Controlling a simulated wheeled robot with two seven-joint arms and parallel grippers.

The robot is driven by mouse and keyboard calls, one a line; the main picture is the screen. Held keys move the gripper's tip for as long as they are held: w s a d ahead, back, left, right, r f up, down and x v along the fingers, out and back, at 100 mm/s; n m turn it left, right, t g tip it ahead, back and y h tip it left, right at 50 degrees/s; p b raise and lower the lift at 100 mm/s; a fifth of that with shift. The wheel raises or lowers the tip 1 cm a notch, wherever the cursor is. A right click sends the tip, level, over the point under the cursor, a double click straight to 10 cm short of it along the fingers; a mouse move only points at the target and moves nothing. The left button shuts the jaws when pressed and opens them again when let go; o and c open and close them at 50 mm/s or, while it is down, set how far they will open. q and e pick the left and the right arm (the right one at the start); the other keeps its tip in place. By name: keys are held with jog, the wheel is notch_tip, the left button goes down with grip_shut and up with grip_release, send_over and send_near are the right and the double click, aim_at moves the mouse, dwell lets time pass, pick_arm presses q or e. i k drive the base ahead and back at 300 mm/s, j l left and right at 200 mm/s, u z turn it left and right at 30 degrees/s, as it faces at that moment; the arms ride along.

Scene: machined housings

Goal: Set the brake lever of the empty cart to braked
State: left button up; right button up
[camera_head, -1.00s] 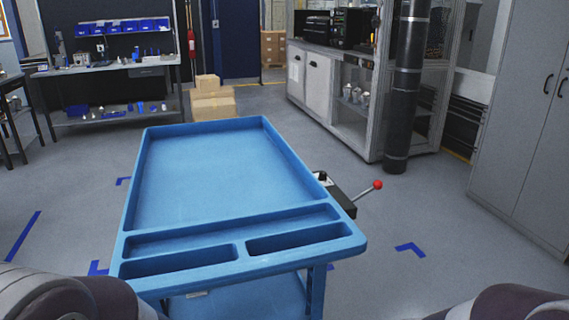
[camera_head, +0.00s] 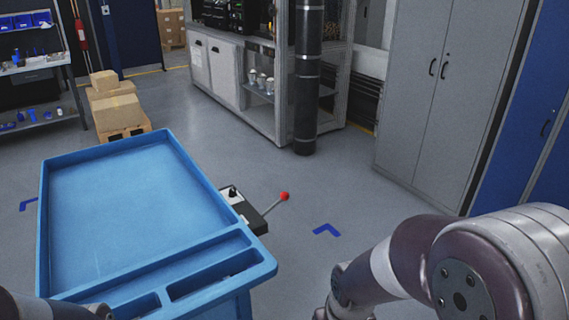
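The blue cart (camera_head: 130,205) stands in front of me at the left, its top tray empty. On its right side is a dark box with a light top plate, the brake unit (camera_head: 241,208). The brake lever (camera_head: 274,204) is a thin rod that slants up to the right from this unit and ends in a red ball knob (camera_head: 284,196). Nothing touches the lever. My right arm comes in at the lower right, well short of the lever, and its gripper is out of view. Part of my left arm shows at the lower left corner; its gripper is not visible.
Blue tape corners, one of them right of the cart (camera_head: 327,230), mark the floor. Cardboard boxes (camera_head: 116,110) stand on a pallet behind the cart. A dark pillar (camera_head: 307,90) and grey cabinets (camera_head: 447,85) line the back right. The floor right of the lever is clear.

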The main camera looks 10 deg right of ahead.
aim_at(284, 196)
jog(key=i+l+z, duration=0.15)
jog(key=i+l, duration=0.2)
jog(key=i+l+z, duration=0.1)
jog(key=i+l, duration=0.15)
jog(key=i, duration=0.25)
jog(key=i+l+z, duration=0.15)
jog(key=i, duration=0.3)
jog(key=i+l+z, duration=0.15)
jog(key=i+l, duration=0.15)
jog(key=i, duration=0.15)
